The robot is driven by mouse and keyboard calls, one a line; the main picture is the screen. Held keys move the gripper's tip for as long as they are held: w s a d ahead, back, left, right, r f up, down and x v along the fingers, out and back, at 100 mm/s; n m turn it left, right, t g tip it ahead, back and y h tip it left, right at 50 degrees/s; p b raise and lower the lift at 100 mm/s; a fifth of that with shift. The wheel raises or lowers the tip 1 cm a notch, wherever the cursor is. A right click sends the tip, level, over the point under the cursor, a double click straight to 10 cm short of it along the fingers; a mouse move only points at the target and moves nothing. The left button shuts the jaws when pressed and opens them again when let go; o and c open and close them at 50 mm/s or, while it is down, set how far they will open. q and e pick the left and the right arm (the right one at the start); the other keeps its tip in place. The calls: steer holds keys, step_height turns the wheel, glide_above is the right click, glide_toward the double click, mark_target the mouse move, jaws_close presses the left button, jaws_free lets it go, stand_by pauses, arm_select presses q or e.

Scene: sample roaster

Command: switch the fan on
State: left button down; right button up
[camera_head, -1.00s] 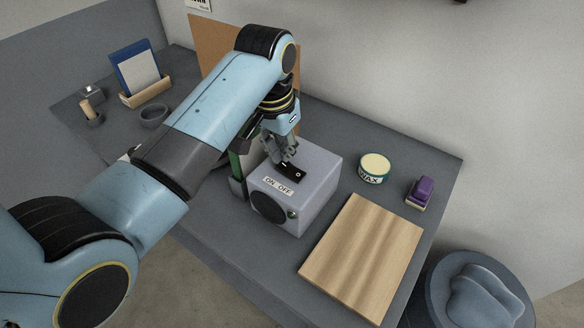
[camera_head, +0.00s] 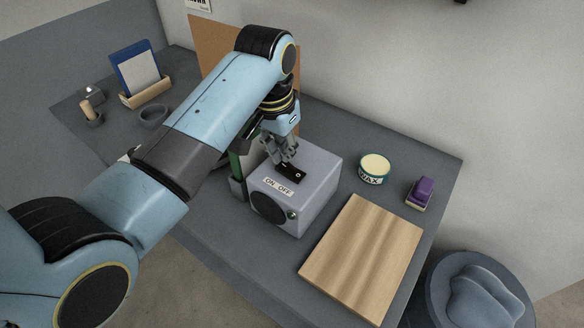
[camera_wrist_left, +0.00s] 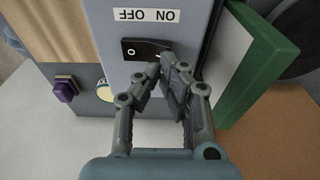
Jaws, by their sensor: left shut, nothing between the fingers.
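The fan's control box (camera_head: 318,197) is a grey-lilac box with a round dark disc on its front, standing on the dark grey table. On its top is a black rocker switch (camera_head: 294,174) beside an ON OFF label (camera_head: 278,187). My left gripper (camera_head: 287,160) is shut and empty, its fingertips pointing down at the ON end of the switch. In the left wrist view the fingertips (camera_wrist_left: 161,68) are at the ON side of the rocker (camera_wrist_left: 140,49), touching or very close; I cannot tell which. My right gripper is not in view.
A wooden board (camera_head: 362,258), a wax tin (camera_head: 374,169) and a purple-handled brush (camera_head: 420,192) lie right of the box. A green-edged item (camera_wrist_left: 262,75) stands close beside the box. A bowl (camera_head: 153,116) and card holder (camera_head: 147,93) are at the left.

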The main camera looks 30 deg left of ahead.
mark_target(284, 166)
arm_select(q)
steer(key=shift+f+b, duration=0.45)
steer(key=shift+f, duration=0.7)
stand_by(0.6)
step_height(284, 166, up, 3)
steer(key=shift+f+p, duration=0.2)
steer(key=shift+p, duration=0.8)
steer(key=shift+r, duration=2.25)
